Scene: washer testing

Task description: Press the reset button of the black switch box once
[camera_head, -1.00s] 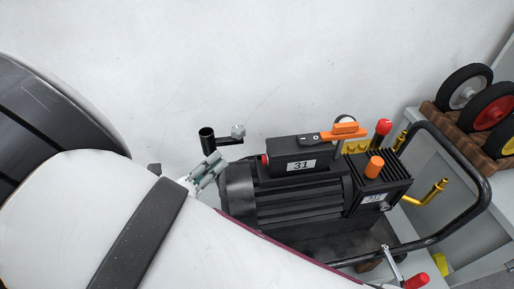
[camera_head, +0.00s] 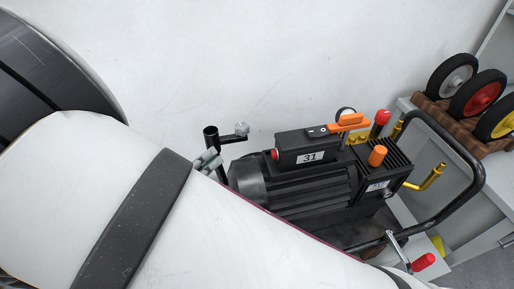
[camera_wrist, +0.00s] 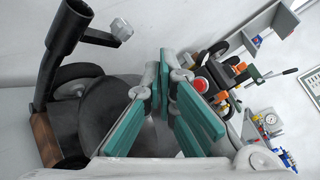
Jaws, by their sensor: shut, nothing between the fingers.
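The black switch box (camera_head: 310,149) sits on top of the motor and carries a label reading 31. A red button (camera_head: 275,154) is on its left end face. In the wrist view a red round button (camera_wrist: 200,84) shows just beyond my fingers. A rocker switch marked I and O (camera_head: 317,131) is on the box's top. My gripper (camera_head: 208,161) is left of the box, apart from the red button and partly hidden by my arm. In the wrist view my gripper (camera_wrist: 168,58) has its teal-padded fingers shut, with nothing seen between them.
A black tube with a side knob (camera_head: 211,138) stands upright close to my gripper. An orange lever (camera_head: 348,122) lies at the box's right end. The black motor (camera_head: 300,190) is below. A wheel rack (camera_head: 460,123) stands at right. The wall behind is bare.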

